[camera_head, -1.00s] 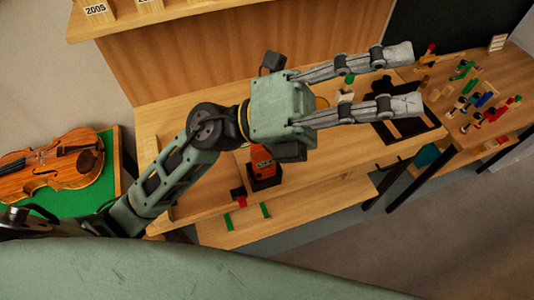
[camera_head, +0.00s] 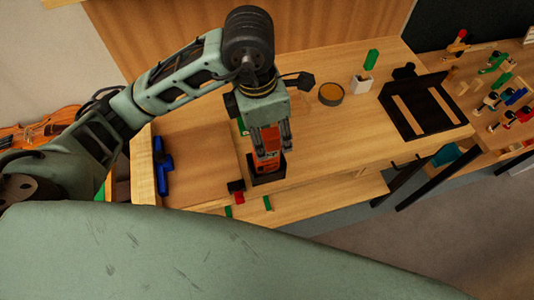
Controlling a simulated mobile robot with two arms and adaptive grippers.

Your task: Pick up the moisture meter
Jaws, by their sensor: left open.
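The moisture meter (camera_head: 268,164) appears to be the orange-red device standing in a black holder (camera_head: 268,180) near the front edge of the bench. My left gripper (camera_head: 272,148) points down at it, open, with one finger on each side of its upper part. I cannot tell whether the fingers touch it. The gripper body hides the top of the device. My right gripper is not in view.
A blue tool (camera_head: 162,168) lies at the left of the bench. A round tin (camera_head: 331,94), a white cup (camera_head: 361,84) and a black tray (camera_head: 424,106) are to the right. Small red (camera_head: 239,198) and green pieces lie in front. A violin (camera_head: 40,131) is far left.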

